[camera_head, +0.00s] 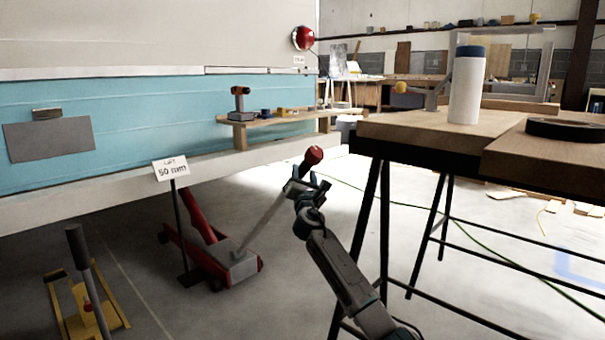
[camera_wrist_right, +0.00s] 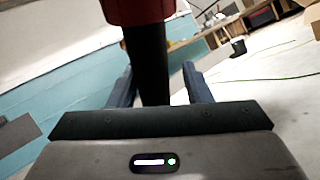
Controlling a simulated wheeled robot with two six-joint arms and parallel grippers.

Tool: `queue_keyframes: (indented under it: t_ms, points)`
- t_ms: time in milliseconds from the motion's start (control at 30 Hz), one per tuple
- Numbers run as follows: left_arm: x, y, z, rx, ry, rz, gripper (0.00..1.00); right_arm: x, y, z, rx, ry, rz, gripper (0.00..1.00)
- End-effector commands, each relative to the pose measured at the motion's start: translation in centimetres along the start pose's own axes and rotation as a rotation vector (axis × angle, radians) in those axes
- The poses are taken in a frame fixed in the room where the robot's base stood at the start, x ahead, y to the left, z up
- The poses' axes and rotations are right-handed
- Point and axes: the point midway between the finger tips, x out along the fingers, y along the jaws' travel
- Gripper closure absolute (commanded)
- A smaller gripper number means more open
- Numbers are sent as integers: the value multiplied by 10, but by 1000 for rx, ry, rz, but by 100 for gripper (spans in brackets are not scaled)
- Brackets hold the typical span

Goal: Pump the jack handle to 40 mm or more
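The floor jack (camera_head: 232,262), red with a grey top, stands on the floor beside the camper. Its grey handle (camera_head: 262,222) slopes up to the right and ends in a red grip (camera_head: 313,156). A white sign (camera_head: 171,168) on a post by the jack reads "LIFT 50 mm". My right gripper (camera_head: 306,187) is at the upper handle, just below the red grip. In the right wrist view, its two blue fingers (camera_wrist_right: 160,88) stand apart on either side of the dark handle shaft (camera_wrist_right: 153,62), with gaps visible. The red grip (camera_wrist_right: 138,10) is above them. My left gripper is not in view.
A wooden workbench (camera_head: 405,130) with black legs is close to the right of my right arm. The teal camper side (camera_head: 120,110) is at the left, with a small shelf (camera_head: 285,119). A yellow stand (camera_head: 85,308) is at the lower left.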

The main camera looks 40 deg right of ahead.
Motion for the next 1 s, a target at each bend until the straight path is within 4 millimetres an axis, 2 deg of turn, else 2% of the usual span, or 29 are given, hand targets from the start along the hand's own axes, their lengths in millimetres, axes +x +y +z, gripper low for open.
queue_keyframes:
  t_ms: [333, 467, 567, 1000]
  points:
    - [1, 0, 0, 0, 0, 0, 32, 1, 1, 3, -1, -3, 3, 48]
    - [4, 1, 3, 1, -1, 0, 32, -6, 2, 4, -3, -3, 5, 48]
    - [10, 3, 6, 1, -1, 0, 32, -18, 2, 4, -5, -2, 5, 48]
    - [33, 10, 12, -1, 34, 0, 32, -90, -1, 4, -4, -1, 2, 48]
